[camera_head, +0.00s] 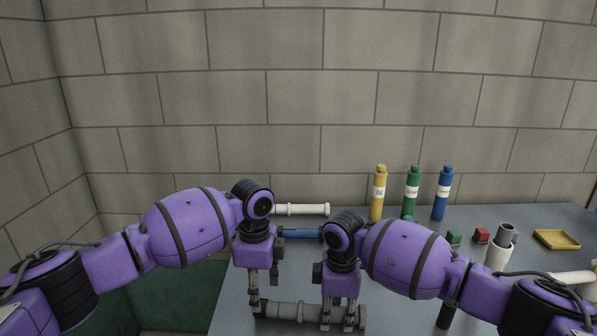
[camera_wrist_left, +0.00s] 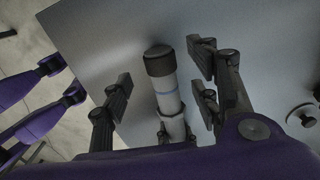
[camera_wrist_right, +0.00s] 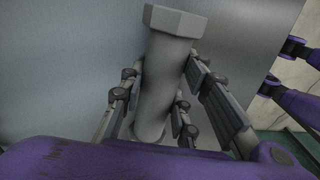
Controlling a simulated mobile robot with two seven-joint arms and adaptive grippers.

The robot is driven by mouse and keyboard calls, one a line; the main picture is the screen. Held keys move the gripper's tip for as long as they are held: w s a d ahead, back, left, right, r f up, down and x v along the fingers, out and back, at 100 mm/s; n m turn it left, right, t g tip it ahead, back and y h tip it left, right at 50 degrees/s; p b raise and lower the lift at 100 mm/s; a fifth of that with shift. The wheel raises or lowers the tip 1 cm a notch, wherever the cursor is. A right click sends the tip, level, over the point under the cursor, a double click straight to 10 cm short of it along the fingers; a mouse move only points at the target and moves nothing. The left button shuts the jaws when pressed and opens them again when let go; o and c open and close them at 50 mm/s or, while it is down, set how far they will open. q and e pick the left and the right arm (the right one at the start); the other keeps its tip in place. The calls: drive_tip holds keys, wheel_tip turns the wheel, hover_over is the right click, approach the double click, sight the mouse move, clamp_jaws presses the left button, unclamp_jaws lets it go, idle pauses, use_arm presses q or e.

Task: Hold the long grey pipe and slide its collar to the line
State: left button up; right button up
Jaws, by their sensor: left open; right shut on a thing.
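The long grey pipe (camera_head: 295,312) lies level across the front of the table, with a wide flange at its right end. My right gripper (camera_head: 338,318) is shut on it near that end; the right wrist view shows the grey pipe (camera_wrist_right: 164,75) between its fingers. My left gripper (camera_head: 264,293) is open over the pipe's left end. In the left wrist view, a dark end cap (camera_wrist_left: 159,60), a blue line (camera_wrist_left: 168,93) and a paler collar (camera_wrist_left: 175,128) show between its spread fingers. The collar sits a little apart from the line.
Behind my grippers lie a white pipe (camera_head: 300,210) and a blue pipe (camera_head: 300,233). Yellow (camera_head: 378,195), green (camera_head: 411,192) and blue (camera_head: 442,195) bottles stand at the back. Small green (camera_head: 454,237) and red (camera_head: 481,235) blocks and a yellow tray (camera_head: 556,240) are at right.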

sight(273, 303)
use_arm(q)
drive_tip(key=shift+f, duration=3.1)
drive_tip(key=c, duration=1.1)
drive_tip(key=shift+d, duration=0.15)
drive_tip(key=shift+s+d, duration=0.1)
drive_tip(key=shift+d, duration=1.45)
use_arm(e)
drive_tip(key=shift+s+a, duration=0.1)
drive_tip(key=shift+a, duration=0.2)
use_arm(q)
drive_tip(key=o, duration=0.9)
drive_tip(key=shift+a, duration=0.1)
drive_tip(key=shift+c, duration=0.2)
drive_tip(key=shift+o, duration=1.2)
use_arm(e)
drive_tip(key=shift+d, duration=0.1)
use_arm(q)
drive_tip(key=shift+a, duration=0.1)
use_arm(e)
drive_tip(key=shift+d, duration=0.1)
